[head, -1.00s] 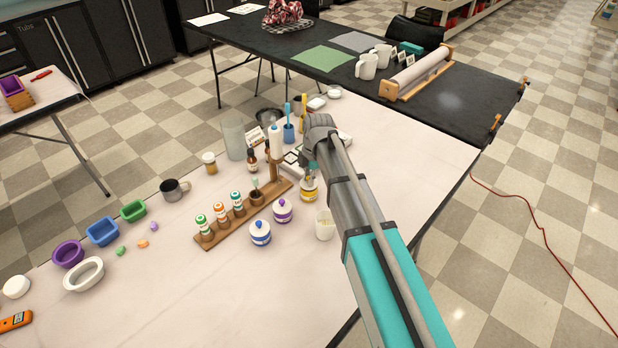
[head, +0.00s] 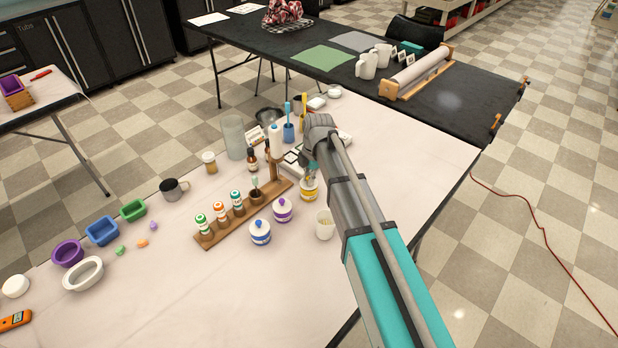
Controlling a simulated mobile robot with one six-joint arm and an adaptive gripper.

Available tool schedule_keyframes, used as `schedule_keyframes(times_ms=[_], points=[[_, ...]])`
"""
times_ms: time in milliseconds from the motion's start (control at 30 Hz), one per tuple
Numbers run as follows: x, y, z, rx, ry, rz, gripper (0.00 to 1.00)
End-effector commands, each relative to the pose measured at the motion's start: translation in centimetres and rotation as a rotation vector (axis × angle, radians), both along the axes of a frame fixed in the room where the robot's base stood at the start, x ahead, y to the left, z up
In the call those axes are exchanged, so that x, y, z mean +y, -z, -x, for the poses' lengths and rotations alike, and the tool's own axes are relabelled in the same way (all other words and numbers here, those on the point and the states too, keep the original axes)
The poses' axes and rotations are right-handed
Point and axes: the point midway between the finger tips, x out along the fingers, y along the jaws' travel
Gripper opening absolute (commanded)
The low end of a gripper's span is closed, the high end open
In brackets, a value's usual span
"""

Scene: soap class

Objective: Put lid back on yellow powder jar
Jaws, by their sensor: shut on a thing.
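The yellow powder jar (head: 309,194), small with a yellow band, stands on the pale table right of the wooden rack. My gripper (head: 309,170) is directly above the jar, pointing down, with its fingers close to the jar's top. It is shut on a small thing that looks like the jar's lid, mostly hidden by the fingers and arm. I cannot tell whether the lid touches the jar's rim. The jar stands upright.
A purple-labelled jar (head: 282,210) and a blue-labelled jar (head: 260,232) stand to the left, and a white cup (head: 325,225) close in front. The wooden rack (head: 232,224) holds several small bottles. Brown bottles (head: 252,160) stand behind. The table's front is clear.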

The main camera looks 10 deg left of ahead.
Motion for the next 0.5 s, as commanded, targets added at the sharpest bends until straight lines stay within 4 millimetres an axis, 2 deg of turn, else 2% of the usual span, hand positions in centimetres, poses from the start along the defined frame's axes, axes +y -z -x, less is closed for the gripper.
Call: schedule_keyframes(times_ms=[467, 500], points=[[0.0, 0.05, 0.01, 0.0, 0.0, 0.0, 0.02], [0.0, 0.05, 0.01, 0.0, 0.0, 0.0, 0.31]])
